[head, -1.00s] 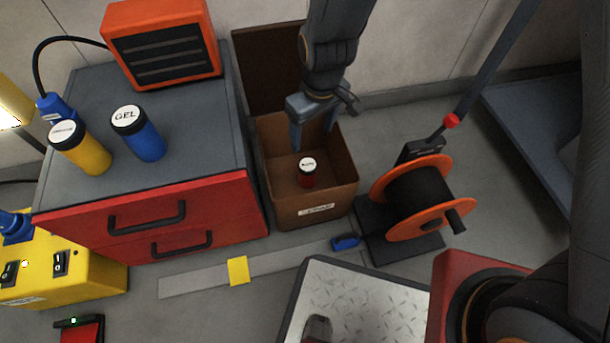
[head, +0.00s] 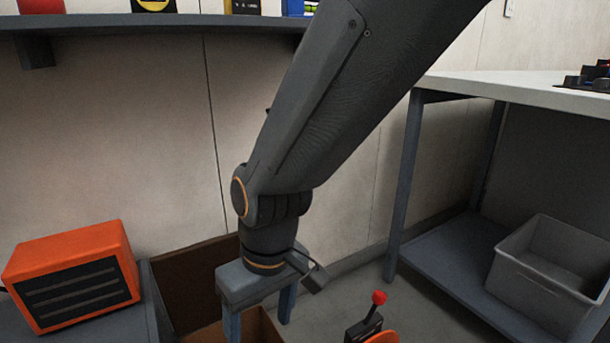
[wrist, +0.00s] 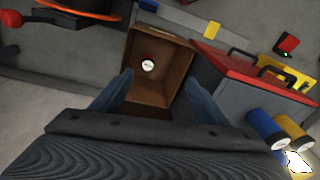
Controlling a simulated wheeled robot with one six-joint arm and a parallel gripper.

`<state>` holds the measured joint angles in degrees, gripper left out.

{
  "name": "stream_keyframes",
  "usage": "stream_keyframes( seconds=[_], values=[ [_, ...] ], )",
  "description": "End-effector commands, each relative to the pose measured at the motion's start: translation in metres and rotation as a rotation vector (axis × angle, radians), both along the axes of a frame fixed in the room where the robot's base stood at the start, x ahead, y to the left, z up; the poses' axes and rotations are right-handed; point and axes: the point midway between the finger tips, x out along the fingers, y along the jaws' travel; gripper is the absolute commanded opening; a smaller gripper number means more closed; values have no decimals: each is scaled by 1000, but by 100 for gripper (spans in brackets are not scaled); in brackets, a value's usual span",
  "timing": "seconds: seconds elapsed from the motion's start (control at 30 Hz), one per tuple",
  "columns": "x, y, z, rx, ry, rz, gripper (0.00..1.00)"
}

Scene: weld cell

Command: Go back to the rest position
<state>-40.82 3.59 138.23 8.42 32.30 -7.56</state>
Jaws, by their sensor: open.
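My gripper (head: 258,312) points down over the brown box (head: 262,330) in the head view. In the wrist view my gripper's two blue-grey fingers (wrist: 155,92) are spread apart with nothing between them. The brown box (wrist: 176,52) lies beyond the fingertips, and a red can with a white lid (wrist: 148,64) stands inside it. The can is out of sight in the head view, where only the upper part of the box shows.
An orange heater-like unit (head: 75,275) stands left on the grey cabinet. A shelf (head: 150,20) runs along the wall above. A workbench (head: 520,92) with a grey bin (head: 550,265) below is at right. The wrist view shows blue (wrist: 266,128) and yellow cans (wrist: 290,130).

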Motion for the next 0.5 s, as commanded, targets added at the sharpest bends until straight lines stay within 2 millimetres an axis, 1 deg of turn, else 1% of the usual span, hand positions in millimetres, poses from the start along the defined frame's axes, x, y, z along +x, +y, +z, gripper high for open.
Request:
stream_keyframes(
  seconds=[0.03, 0.1, 0.2, 0.5],
  values=[
    [-9, -7, 15, 9, 0, -18, 68],
    [-22, -16, 29, 13, 9, -40, 68],
    [-37, -27, 43, 18, 21, -66, 68],
    [-71, -51, 69, 27, 45, -121, 68]
  ],
)
